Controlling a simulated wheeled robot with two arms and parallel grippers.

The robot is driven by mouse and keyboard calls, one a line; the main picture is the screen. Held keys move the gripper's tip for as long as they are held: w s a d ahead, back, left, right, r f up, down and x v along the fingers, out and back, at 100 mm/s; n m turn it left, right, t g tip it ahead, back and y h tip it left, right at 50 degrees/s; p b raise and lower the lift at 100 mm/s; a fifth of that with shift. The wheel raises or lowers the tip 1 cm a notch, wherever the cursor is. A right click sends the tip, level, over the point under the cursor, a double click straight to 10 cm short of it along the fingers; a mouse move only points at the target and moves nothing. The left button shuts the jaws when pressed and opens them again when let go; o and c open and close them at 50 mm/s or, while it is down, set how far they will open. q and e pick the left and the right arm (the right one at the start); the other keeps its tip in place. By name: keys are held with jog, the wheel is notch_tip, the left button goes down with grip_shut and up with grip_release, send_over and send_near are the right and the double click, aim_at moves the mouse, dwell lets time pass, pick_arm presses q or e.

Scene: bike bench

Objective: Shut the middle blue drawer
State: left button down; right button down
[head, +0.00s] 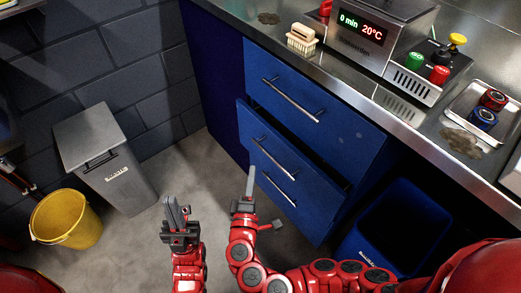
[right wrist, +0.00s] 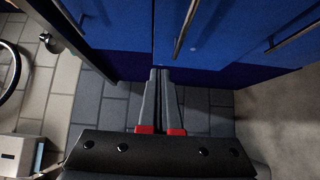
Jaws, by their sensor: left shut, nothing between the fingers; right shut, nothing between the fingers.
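The middle blue drawer (head: 259,128) is in the head view, pulled out a little. Its front stands forward of the top drawer, with a dark gap along its top edge. Its long metal handle (head: 273,158) is bare. My right gripper (head: 251,172) is shut and empty, its fingertips just left of the lower handle; I cannot tell whether they touch the front. In the right wrist view the shut fingers (right wrist: 159,72) point toward blue fronts with metal handles. My left gripper (head: 172,200) is shut and empty over the floor, left of the right gripper.
The top blue drawer (head: 320,120) looks closed. A lower handle (head: 279,187) shows below the middle one. A blue bin (head: 398,222) stands right of the drawers. A grey bin (head: 105,160) and yellow bucket (head: 65,218) stand at left. Grey floor between is free.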

aim_at(279, 134)
jog(key=w+d, duration=0.1)
jog(key=w, duration=0.2)
jog(key=w+d, duration=0.1)
jog(key=w, duration=0.3)
jog(key=w+d, duration=0.1)
jog(key=w, duration=0.3)
jog(key=shift+d, duration=0.35)
jog(key=shift+w+d, duration=0.4)
jog(key=shift+d, duration=0.15)
jog(key=w+d, duration=0.1)
jog(key=w+d+b, duration=0.1)
jog(key=d, duration=0.1)
jog(key=shift+w+d+f, duration=0.1)
jog(key=shift+w+d, duration=0.35)
jog(key=shift+d, duration=0.1)
jog(key=shift+d, duration=0.1)
